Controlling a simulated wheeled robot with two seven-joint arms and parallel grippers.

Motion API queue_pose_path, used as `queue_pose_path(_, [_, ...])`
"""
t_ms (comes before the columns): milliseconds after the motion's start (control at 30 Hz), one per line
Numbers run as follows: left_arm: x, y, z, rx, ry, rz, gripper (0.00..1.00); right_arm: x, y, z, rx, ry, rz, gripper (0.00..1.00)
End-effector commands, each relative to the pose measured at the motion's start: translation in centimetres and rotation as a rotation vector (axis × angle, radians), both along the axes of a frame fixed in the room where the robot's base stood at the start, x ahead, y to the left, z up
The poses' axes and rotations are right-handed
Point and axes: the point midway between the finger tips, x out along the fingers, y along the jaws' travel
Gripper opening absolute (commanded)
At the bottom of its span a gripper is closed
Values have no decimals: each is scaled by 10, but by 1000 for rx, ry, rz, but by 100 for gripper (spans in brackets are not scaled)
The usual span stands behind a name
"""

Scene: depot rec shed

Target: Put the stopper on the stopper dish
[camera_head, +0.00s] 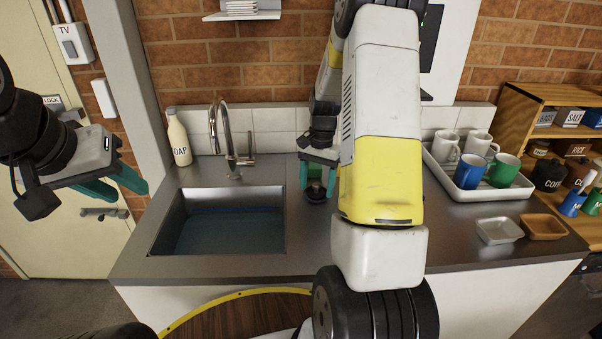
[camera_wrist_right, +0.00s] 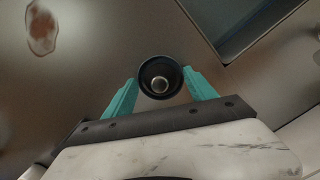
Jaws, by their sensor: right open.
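A small round black stopper (camera_head: 316,191) with a metal knob stands on the steel counter, just right of the sink. In the right wrist view the stopper (camera_wrist_right: 160,77) sits between the teal fingertips. My right gripper (camera_head: 313,176) is open and pointed down around it; the right wrist view shows the gripper (camera_wrist_right: 161,84) with a finger on either side. I cannot tell whether the fingers touch it. Two small dishes, a metal one (camera_head: 498,230) and a brown one (camera_head: 543,226), sit on the counter's right; which is the stopper dish is unclear. My left gripper (camera_head: 125,184) is open and empty at the left.
The sink (camera_head: 228,225) holds water, with a tap (camera_head: 230,140) behind and a soap bottle (camera_head: 178,138) at its left. A white tray (camera_head: 462,190) of mugs stands at the back right beside a wooden shelf (camera_head: 540,95). A brown stain (camera_wrist_right: 41,30) marks the counter.

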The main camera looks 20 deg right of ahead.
Motion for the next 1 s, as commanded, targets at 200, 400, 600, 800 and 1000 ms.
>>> queue_pose_path(200, [0, 0, 0, 0, 0, 0, 36, 3, -1, 23, -1, -6, 0, 65])
queue_pose_path(400, [0, 0, 0, 0, 0, 0, 36, 6, -6, 68, -1, -7, -1, 65])
queue_pose_path(600, [0, 0, 0, 0, 0, 0, 36, 9, -9, 107, -1, -5, 1, 65])
queue_pose_path(800, [0, 0, 0, 0, 0, 0, 36, 10, -10, 128, -1, -4, 1, 65])
queue_pose_path(1000, [0, 0, 0, 0, 0, 0, 36, -9, 6, 161, 11, -80, 80, 65])
